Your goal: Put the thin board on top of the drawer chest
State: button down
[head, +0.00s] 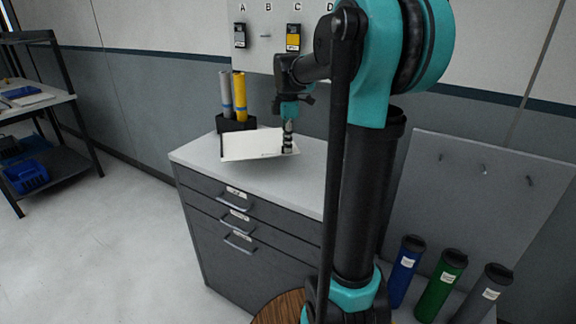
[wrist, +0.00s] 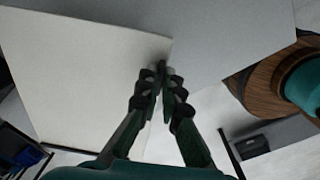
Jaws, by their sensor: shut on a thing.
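The thin board (head: 252,144) is a white rectangular sheet over the light grey top of the drawer chest (head: 202,157). In the head view it looks tilted, and I cannot tell whether it touches the top. My gripper (head: 288,150) is shut on the board's right end. In the wrist view the board (wrist: 75,85) spreads to the left of my gripper (wrist: 160,72), whose fingers close on its edge. The chest top also shows in the wrist view (wrist: 230,35), at the upper right.
A black holder (head: 236,125) with a grey roll (head: 226,95) and a yellow roll (head: 239,97) stands at the chest's back left. A lettered wall panel hangs behind. Blue, green and grey tubes (head: 440,285) stand at the right. A black shelf (head: 60,155) is at far left.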

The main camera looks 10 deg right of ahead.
notch_tip(320, 180, down, 8)
jog(key=shift+f, duration=0.1)
dwell(0.4)
jog(key=shift+a+f, duration=0.1)
jog(key=c, duration=1.7)
grip_release()
notch_tip(320, 180, up, 12)
jog(key=shift+s+r, duration=0.1)
jog(key=shift+r, duration=0.05)
